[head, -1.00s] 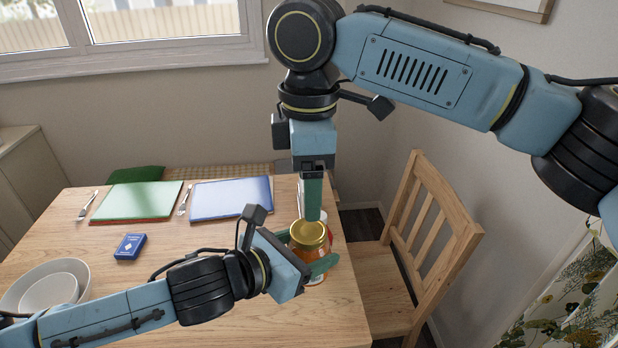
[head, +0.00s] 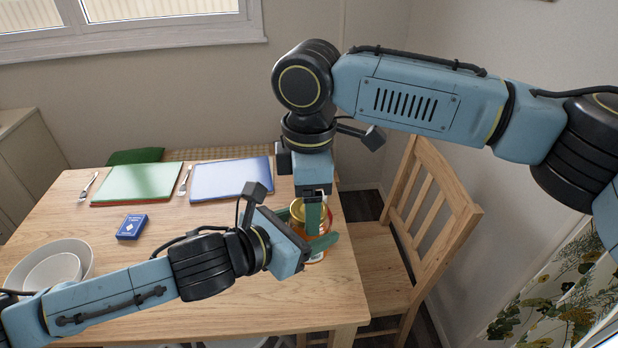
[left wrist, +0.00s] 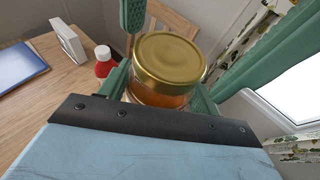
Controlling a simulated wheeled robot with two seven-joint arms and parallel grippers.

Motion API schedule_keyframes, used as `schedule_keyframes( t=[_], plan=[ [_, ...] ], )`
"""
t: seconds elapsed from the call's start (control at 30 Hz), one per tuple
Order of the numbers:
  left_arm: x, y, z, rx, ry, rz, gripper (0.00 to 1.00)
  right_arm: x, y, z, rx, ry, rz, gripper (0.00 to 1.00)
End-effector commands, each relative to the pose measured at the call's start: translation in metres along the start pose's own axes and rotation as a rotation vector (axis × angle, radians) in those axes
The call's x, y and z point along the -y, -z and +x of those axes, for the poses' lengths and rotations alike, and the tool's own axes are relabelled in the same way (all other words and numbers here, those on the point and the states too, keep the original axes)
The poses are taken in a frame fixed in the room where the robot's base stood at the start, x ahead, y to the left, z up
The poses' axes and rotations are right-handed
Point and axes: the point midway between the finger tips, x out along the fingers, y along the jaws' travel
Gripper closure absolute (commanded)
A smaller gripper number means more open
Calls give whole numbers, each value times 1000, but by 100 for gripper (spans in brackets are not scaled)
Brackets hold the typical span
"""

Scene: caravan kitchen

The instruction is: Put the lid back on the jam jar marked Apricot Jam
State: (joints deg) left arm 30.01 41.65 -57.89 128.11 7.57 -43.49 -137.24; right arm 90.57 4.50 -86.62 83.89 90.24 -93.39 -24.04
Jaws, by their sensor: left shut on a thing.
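The glass jam jar (left wrist: 162,98) holds orange jam and stands upright on the table's right side. A gold lid (left wrist: 170,58) sits on top of it; whether it is screwed tight I cannot tell. No jar writing is readable. My left gripper (head: 318,247) is shut on the jar, its green fingers on either side, also in the left wrist view (left wrist: 165,90). My right gripper (head: 313,228) points down at the lid and overlaps it in the head view. In the left wrist view only one green finger (left wrist: 132,15) shows, beside the lid's edge; contact is unclear.
Green (head: 138,183) and blue (head: 231,179) placemats, a blue card box (head: 131,227) and white bowls (head: 52,270) lie on the table (head: 240,315). A wooden chair (head: 425,205) stands right.

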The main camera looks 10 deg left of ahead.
Motion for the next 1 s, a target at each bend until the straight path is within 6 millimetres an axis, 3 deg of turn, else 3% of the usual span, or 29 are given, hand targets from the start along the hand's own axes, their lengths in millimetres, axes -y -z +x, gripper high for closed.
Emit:
schedule_keyframes(
  t=[0.37,0.73,0.93,0.97,1.0],
  plan=[
    [0,-2,0,4,0,1,100,0,0,5,0,0,1,28],
    [0,-2,0,4,1,1,100,0,0,5,0,0,1,74],
    [0,-1,0,4,1,1,100,0,0,5,0,-1,5,74],
    [0,-1,0,4,1,1,100,0,0,5,0,-1,5,43],
    [0,-1,0,4,1,1,100,0,0,5,0,-1,5,38]
  ],
)
